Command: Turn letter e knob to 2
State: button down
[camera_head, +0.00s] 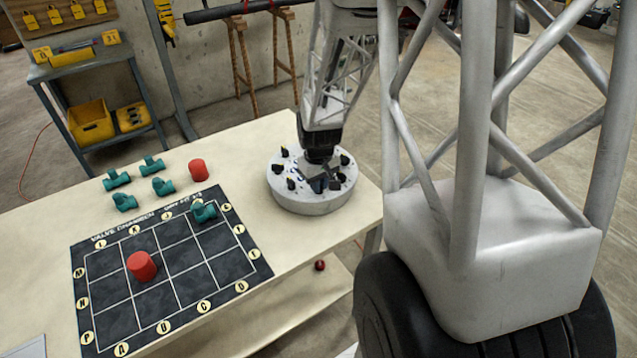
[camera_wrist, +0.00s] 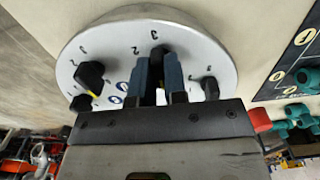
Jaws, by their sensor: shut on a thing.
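A round grey-white panel (camera_head: 310,203) with several small black knobs stands on the table. It also shows in the wrist view (camera_wrist: 190,42), with numbers printed near its knobs. My gripper (camera_head: 322,184) points down over the panel. In the wrist view its two blue-grey fingers (camera_wrist: 158,72) are shut on a black knob (camera_wrist: 159,52), which is mostly hidden between them. A figure 2 is printed just left of the fingers. Another black knob (camera_wrist: 90,74), with a yellow mark, is to their left, and one (camera_wrist: 210,88) is to their right. I cannot read the gripped knob's letter.
A black gridded board (camera_head: 115,263) lies left of the panel, with a red cylinder (camera_head: 142,266) and a teal fitting (camera_head: 204,212) on it. Several teal fittings (camera_head: 117,180) and a red cylinder (camera_head: 198,170) lie behind it. Other knobs stand close around my gripper.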

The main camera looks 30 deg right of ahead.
jog(key=shift+m, duration=0.3)
jog(key=m, duration=1.1)
jog(key=shift+m, duration=0.3)
jog(key=m, duration=1.1)
jog(key=shift+m, duration=0.3)
jog(key=c, duration=1.2)
grip_release()
jog(key=shift+o, duration=0.2)
